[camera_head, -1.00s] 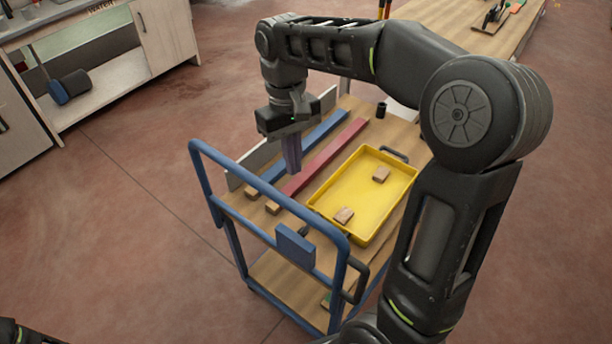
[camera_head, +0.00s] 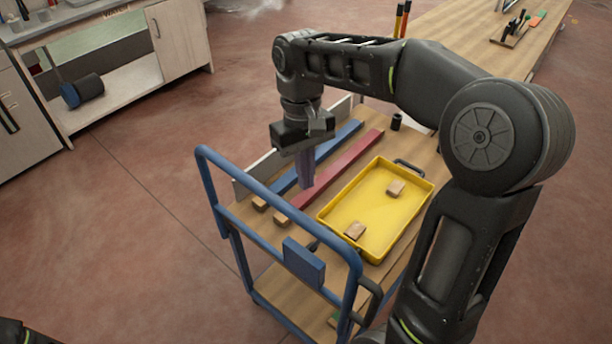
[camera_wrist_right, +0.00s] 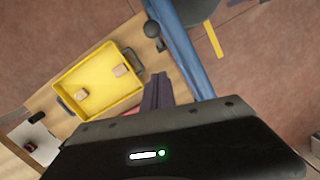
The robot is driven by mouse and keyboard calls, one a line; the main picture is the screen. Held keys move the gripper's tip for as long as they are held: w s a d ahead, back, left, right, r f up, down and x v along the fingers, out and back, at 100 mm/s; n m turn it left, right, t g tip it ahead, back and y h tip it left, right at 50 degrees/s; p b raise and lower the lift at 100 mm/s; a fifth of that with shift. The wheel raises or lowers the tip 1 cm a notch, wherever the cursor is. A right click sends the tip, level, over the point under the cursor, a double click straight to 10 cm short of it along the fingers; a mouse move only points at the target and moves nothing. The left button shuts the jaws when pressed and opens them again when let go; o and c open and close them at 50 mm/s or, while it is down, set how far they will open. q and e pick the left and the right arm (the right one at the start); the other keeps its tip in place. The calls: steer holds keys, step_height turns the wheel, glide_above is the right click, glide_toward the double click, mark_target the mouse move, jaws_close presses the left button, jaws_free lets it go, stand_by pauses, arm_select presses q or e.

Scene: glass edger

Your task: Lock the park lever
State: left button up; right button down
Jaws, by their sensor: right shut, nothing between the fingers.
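The blue-framed cart (camera_head: 207,190) stands in the middle of the head view, its push handle towards me. A dark knob (camera_wrist_right: 152,28) sits beside the blue rail (camera_wrist_right: 180,50) in the right wrist view; it may be the park lever, but I cannot tell its position. In the head view that spot is small and partly behind the blue plate (camera_head: 303,262) on the handle. My right gripper (camera_head: 306,183) points down above the cart top, behind the handle bar, shut and empty. Its closed fingers (camera_wrist_right: 157,90) appear apart from the knob.
A yellow tray (camera_head: 327,217) with two wooden blocks lies on the cart top. A red bar (camera_head: 345,165) and a blue bar (camera_head: 340,143) lie beside it. A black cylinder (camera_head: 396,121) stands at the far end. A workbench (camera_head: 450,40) stands behind; floor left is clear.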

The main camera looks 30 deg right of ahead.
arm_select(q)
steer(key=shift+f, duration=0.4)
arm_select(e)
steer(key=s+f, duration=0.5)
steer(key=f, duration=0.1)
steer(key=shift+a+f, duration=0.2)
steer(key=shift+f, duration=0.05)
arm_select(q)
steer(key=shift+f, duration=0.15)
